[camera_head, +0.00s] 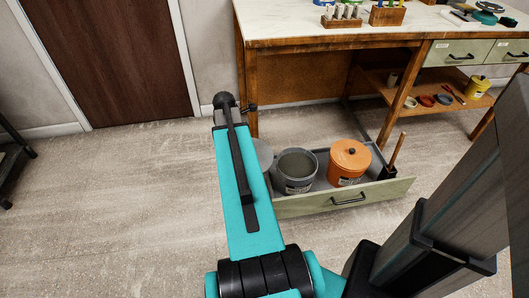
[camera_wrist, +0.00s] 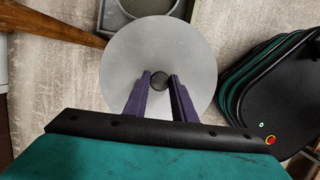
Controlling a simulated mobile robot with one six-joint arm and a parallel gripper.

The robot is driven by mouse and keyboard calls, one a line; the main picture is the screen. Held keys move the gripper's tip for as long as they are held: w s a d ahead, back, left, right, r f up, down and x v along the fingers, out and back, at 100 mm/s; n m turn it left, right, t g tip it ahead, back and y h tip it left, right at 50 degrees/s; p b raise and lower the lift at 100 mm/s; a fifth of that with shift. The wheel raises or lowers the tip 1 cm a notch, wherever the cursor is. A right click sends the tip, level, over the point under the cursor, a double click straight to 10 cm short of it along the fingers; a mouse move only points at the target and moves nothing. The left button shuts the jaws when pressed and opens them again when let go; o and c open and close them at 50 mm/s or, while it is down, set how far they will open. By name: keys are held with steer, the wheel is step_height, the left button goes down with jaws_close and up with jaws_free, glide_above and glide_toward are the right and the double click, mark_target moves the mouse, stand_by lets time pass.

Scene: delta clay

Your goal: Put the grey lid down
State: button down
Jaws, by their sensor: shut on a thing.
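The grey lid (camera_wrist: 130,50) is a round, flat disc with a dark knob (camera_wrist: 160,80) at its middle. My gripper (camera_wrist: 160,82) is shut on this knob, with one purple finger on each side. In the head view the lid (camera_head: 264,153) shows partly behind my arm, left of the grey pot (camera_head: 297,170). The pot stands open in the pulled-out drawer (camera_head: 330,203). In the wrist view the lid covers part of the pot and drawer edge at the top, with floor around it. I cannot tell the lid's height above the floor.
An orange lidded pot (camera_head: 348,162) stands in the drawer, right of the grey pot, with a brush-like wooden handle (camera_head: 397,150) beside it. The workbench (camera_head: 290,27) stands behind, its wooden leg (camera_wrist: 50,25) close by. The floor (camera_head: 120,200) at left is clear.

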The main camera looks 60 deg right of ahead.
steer(key=w+a+r+n+p, duration=0.1)
steer(key=w+a+r+p, duration=0.8)
steer(key=r, duration=0.4)
steer(key=w+a+r+p, duration=0.7)
steer(key=w+a+r, duration=0.4)
steer(key=a+r, duration=0.1)
steer(key=w+a+r+p, duration=0.3)
steer(key=a+r+p, duration=0.4)
steer(key=a+r, duration=0.5)
steer(key=w+a+r+n+p, duration=0.1)
steer(key=w+a+r+p, duration=0.3)
steer(key=a+r+p, duration=0.3)
steer(key=a+r, duration=0.5)
steer(key=a, duration=0.3)
steer(key=shift+w+a+r+h, duration=0.2)
steer(key=shift+a+h, duration=0.05)
steer(key=shift+h, duration=0.05)
steer(key=shift+d, duration=0.15)
